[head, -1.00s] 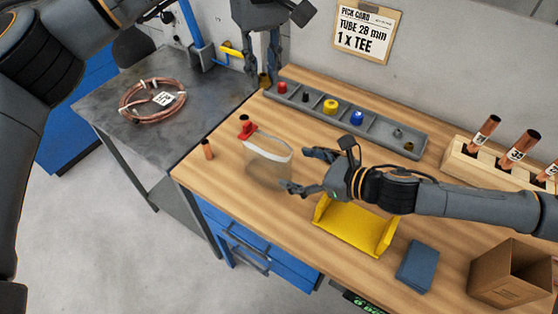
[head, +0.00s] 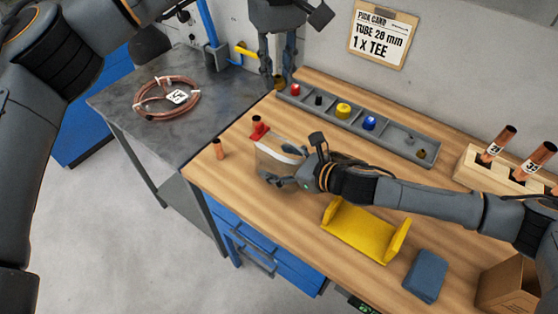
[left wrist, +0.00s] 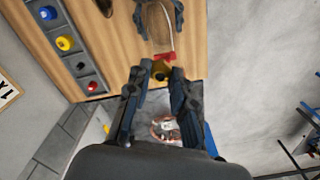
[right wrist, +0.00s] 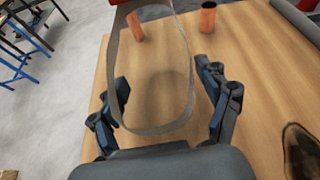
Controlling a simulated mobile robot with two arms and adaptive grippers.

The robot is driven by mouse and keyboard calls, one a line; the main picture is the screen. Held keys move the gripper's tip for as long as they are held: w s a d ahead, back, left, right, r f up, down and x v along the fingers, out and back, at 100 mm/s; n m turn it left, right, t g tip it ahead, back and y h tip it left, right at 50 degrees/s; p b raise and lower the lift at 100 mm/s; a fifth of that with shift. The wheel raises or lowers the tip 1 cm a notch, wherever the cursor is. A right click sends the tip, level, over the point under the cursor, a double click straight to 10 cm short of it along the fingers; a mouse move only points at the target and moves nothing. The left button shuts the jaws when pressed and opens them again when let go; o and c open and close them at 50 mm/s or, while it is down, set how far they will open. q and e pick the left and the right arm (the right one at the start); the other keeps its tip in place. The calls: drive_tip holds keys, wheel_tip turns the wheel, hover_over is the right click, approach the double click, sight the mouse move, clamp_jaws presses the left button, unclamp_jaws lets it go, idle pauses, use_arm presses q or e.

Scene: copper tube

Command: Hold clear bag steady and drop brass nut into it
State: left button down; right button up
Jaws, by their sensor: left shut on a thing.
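The clear bag (head: 278,150) stands open on the wooden bench, with a pale rim and a red clip (head: 259,129) at its far left end. Its rim (right wrist: 155,131) shows in the right wrist view between the fingers of my right gripper (right wrist: 165,85). Those fingers are spread to either side of the bag. In the head view my right gripper (head: 283,168) is at the bag's right end. My left gripper (head: 277,70) is shut on the brass nut (head: 279,82), held above the bench's back left part, beyond the bag. The nut (left wrist: 160,69) also shows between the left fingertips.
A grey parts tray (head: 385,135) with coloured caps lies along the back. A yellow cradle (head: 360,230), a blue block (head: 426,275), a cardboard box (head: 508,288) and a wooden tube rack (head: 480,172) are to the right. A copper piece (head: 218,149) stands at the left edge.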

drive_tip(key=c, duration=0.9)
use_arm(q)
wheel_tip(320, 180, down, 13)
idle(0.9)
drive_tip(key=c, duration=1.1)
unclamp_jaws()
wheel_tip(320, 180, up, 12)
use_arm(e)
drive_tip(key=shift+f, duration=0.1)
drive_tip(key=o, duration=1.2)
